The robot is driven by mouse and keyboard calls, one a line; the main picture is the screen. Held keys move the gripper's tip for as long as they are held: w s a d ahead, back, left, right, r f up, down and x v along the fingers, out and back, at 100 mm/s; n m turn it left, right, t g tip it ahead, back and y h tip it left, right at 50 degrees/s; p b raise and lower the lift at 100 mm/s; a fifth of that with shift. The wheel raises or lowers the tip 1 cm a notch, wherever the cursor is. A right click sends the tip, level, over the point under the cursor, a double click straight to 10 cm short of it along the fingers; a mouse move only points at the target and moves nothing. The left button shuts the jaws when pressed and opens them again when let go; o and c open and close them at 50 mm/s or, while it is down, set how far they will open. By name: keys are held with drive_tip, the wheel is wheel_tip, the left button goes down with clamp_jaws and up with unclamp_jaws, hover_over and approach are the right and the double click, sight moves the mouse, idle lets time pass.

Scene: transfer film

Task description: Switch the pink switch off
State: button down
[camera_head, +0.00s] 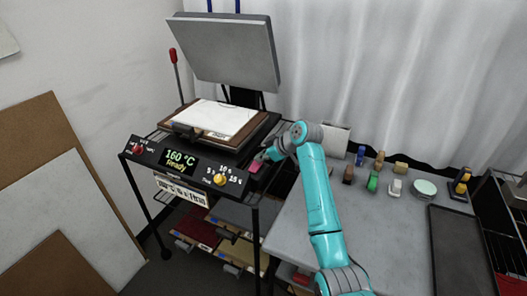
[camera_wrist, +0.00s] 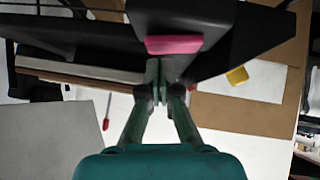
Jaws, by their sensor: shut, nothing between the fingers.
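The pink switch (camera_head: 254,167) sits at the right end of the heat press's black front panel. In the wrist view the pink switch (camera_wrist: 174,44) shows as a flat pink bar on black housing, just beyond my fingertips. My gripper (camera_head: 264,157) is shut and empty, right beside the switch. In the wrist view my gripper (camera_wrist: 160,66) has its fingertips together just below the pink bar. I cannot tell whether they touch it. The press display (camera_head: 180,161) reads 160 °C and Ready.
A yellow knob (camera_head: 220,180) and a red knob (camera_head: 138,149) are on the same panel. The grey table (camera_head: 300,232) at right holds several small stamps and a dark tray (camera_head: 462,254).

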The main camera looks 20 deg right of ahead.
drive_tip(key=shift+w+f, duration=0.1)
drive_tip(key=shift+f, duration=0.4)
drive_tip(key=shift+d+f, duration=0.1)
drive_tip(key=shift+w+d+f+g, duration=0.1)
drive_tip(key=shift+f+g, duration=0.1)
drive_tip(key=shift+g, duration=0.1)
drive_tip(key=shift+a, duration=0.2)
